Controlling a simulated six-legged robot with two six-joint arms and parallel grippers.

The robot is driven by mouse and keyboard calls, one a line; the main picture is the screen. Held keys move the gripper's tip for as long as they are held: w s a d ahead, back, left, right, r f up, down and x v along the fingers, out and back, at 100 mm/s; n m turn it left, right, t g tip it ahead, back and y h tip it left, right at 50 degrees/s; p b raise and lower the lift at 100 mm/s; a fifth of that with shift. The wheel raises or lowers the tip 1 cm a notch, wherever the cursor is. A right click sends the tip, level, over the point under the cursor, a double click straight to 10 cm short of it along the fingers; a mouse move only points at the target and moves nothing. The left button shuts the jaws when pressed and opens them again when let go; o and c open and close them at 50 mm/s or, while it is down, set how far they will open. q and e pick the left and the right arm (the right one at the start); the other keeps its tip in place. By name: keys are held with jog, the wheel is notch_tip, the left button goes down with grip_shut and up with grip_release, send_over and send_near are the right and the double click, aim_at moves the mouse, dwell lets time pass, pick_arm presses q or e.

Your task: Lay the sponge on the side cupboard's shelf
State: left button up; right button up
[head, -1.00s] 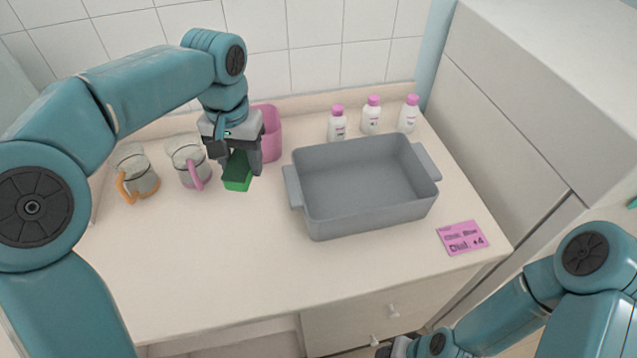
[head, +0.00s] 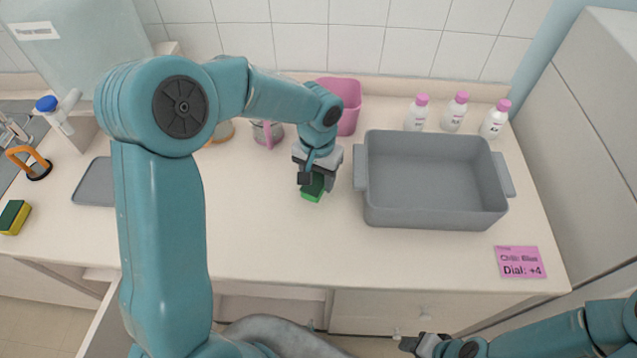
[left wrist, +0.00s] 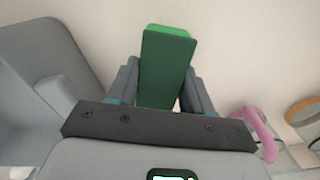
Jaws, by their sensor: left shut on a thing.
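A green sponge (head: 313,193), dark green on one face and brighter green on the other, is between the fingers of my left gripper (head: 318,178). The gripper is shut on it, over the counter left of the grey tub. In the left wrist view the sponge (left wrist: 166,68) sticks out past the fingers (left wrist: 160,92). Another sponge (head: 14,217), yellow and green, lies at the far left. A white cupboard (head: 590,110) stands at the right; no shelf inside it shows. My right gripper (head: 418,345) is low at the bottom edge, its jaws unclear.
The grey tub (head: 430,222) stands on the counter (head: 270,225). A pink container (head: 347,105), jugs and several white bottles (head: 452,113) stand behind. A pink note (head: 520,262) lies front right. A grey tray (head: 95,187) is at left. The front counter is largely clear.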

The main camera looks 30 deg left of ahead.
aim_at(318, 187)
pick_arm(q)
notch_tip(318, 187, down, 3)
jog(key=shift+s+d+r, duration=0.1)
jog(key=shift+d, duration=0.05)
jog(key=shift+f, duration=0.4)
jog(key=shift+f, duration=0.1)
jog(key=o, duration=1)
